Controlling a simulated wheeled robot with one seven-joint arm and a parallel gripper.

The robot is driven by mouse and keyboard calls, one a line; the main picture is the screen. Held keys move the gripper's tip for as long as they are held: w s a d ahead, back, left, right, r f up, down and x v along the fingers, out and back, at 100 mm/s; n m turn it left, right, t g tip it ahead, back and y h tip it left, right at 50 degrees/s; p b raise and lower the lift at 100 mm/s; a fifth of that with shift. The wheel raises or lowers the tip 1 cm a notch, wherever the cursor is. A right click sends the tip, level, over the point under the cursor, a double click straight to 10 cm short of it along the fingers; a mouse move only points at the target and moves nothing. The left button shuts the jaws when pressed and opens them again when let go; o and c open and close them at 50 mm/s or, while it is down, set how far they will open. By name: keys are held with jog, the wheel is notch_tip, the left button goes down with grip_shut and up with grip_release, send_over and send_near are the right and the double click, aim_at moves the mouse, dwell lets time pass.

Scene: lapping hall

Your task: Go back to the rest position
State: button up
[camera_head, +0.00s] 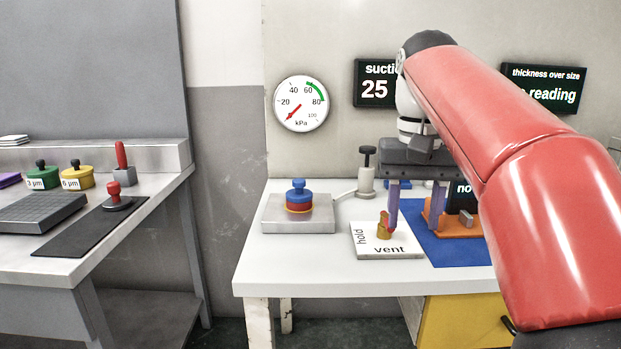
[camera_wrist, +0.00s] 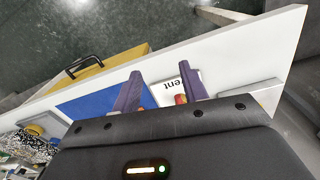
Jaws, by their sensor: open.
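My gripper (camera_head: 414,224) points down over the white bench, its two purple fingers apart. It also shows in the wrist view (camera_wrist: 161,72). The left finger is close to a brass valve handle (camera_head: 383,229) on a white plate (camera_head: 370,247) marked "hold" and "vent". In the wrist view an orange-red tip (camera_wrist: 180,99) shows between the fingers, nearer the right one. I cannot tell whether a finger touches the handle. Nothing is clamped in the gripper. My red arm covers the right of the head view.
A blue and red knobbed piece (camera_head: 298,197) stands on a metal block (camera_head: 285,220). A blue mat (camera_head: 430,240) holds an orange stand (camera_head: 460,225), partly hidden. The dial gauge (camera_head: 301,103) needle points low left. A grey bench (camera_head: 60,265) with tools stands left.

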jog(key=s+f+t, duration=0.2)
jog(key=s+f, duration=0.5)
jog(key=f, duration=0.4)
jog(key=s+f+n+t, duration=0.1)
jog(key=s+f+t, duration=0.2)
jog(key=s+f, duration=0.4)
notch_tip(320, 180, down, 4)
jog(key=shift+s+f+n+t, duration=0.1)
jog(key=shift+s+n+t, duration=0.2)
jog(key=shift+s, duration=0.1)
